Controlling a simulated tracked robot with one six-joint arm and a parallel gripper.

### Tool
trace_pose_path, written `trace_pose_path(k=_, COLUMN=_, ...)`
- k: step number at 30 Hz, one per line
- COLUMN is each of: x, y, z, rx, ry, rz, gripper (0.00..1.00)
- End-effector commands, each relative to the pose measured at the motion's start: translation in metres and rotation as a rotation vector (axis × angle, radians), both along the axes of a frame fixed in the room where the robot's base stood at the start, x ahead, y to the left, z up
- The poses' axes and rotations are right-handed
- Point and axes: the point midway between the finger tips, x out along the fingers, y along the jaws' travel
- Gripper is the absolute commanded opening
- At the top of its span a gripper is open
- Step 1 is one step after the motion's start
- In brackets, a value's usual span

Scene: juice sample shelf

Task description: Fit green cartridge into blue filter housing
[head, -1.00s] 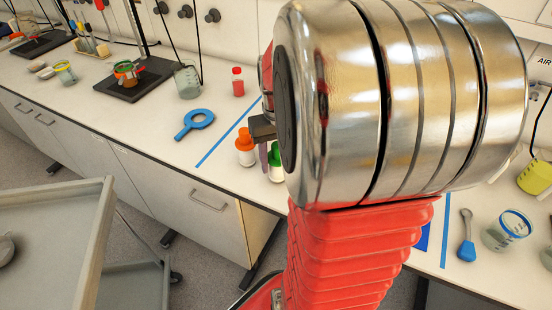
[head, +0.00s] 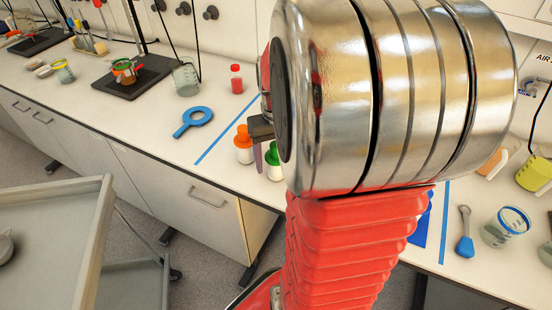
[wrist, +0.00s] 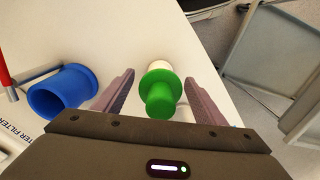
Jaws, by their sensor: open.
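The green cartridge (wrist: 160,88) has a green stem and flange over a pale body. In the wrist view it lies between the two spread fingers of my open gripper (wrist: 159,77), with gaps on both sides. In the head view the green cartridge (head: 274,161) is partly hidden behind my arm, with my gripper (head: 258,155) just left of it. The blue filter housing (wrist: 62,91) is a wide flanged blue cup at the left of the wrist view, beside lettering reading FILTER. In the head view a blue piece (head: 424,222) is mostly hidden behind my arm, possibly the housing.
An orange-topped pale cartridge (head: 243,146) stands just left of my gripper. A blue-rimmed beaker (head: 506,227) and blue-ended tool (head: 465,240) are at right. A grey cart (head: 55,235) stands before the bench.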

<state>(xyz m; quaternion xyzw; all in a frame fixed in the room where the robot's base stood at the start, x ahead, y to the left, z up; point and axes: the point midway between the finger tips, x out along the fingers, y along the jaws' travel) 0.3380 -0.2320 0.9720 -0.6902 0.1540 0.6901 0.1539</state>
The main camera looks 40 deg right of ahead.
Motion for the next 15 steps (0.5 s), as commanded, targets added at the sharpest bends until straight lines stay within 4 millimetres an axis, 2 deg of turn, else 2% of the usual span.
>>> trace_pose_path(k=8, x=0.0, y=0.0, z=0.007, rx=0.0, ry=-0.001, rz=0.0, gripper=0.65)
trace_pose_path(k=15, x=0.001, y=-0.001, z=0.039, rx=-0.003, ry=-0.003, rz=0.0, gripper=0.65)
